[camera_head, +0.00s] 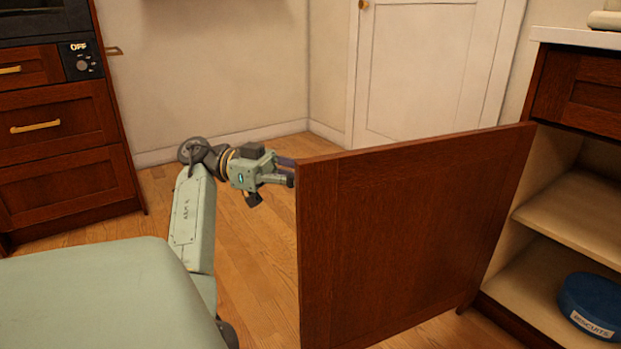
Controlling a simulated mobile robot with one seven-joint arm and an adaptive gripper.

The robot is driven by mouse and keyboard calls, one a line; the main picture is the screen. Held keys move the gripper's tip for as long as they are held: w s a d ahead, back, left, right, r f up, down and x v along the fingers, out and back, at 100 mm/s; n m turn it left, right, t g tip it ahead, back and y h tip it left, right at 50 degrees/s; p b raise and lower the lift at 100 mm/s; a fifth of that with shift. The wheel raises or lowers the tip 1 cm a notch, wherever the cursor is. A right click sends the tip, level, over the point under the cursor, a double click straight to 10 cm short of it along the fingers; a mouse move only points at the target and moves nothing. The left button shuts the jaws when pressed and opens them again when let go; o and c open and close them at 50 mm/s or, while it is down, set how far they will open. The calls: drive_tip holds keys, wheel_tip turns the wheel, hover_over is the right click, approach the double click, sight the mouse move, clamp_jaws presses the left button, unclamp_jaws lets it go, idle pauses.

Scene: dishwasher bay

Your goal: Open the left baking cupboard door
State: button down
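The dark brown cupboard door (405,235) stands swung well out from its cupboard (585,200), with its free edge at the left and its hinged side at the right. The cupboard's pale inside and shelves show beside it. My gripper (288,172) is just left of the door's free edge, near its top, and points right toward it. Its fingertips come up close to the edge. I cannot tell whether they touch the door, or how far apart they are. No handle shows on the door face in view.
A blue tin marked "BISCUITS" (592,305) sits on the lower shelf at the right. Dark drawers (62,130) below an oven stand at the left. A white door (425,75) is at the back.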

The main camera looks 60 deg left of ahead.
drive_tip(key=shift+s+f, duration=0.1)
drive_tip(key=shift+s, duration=0.05)
drive_tip(key=c, duration=1.6)
unclamp_jaws()
drive_tip(key=shift+a, duration=0.1)
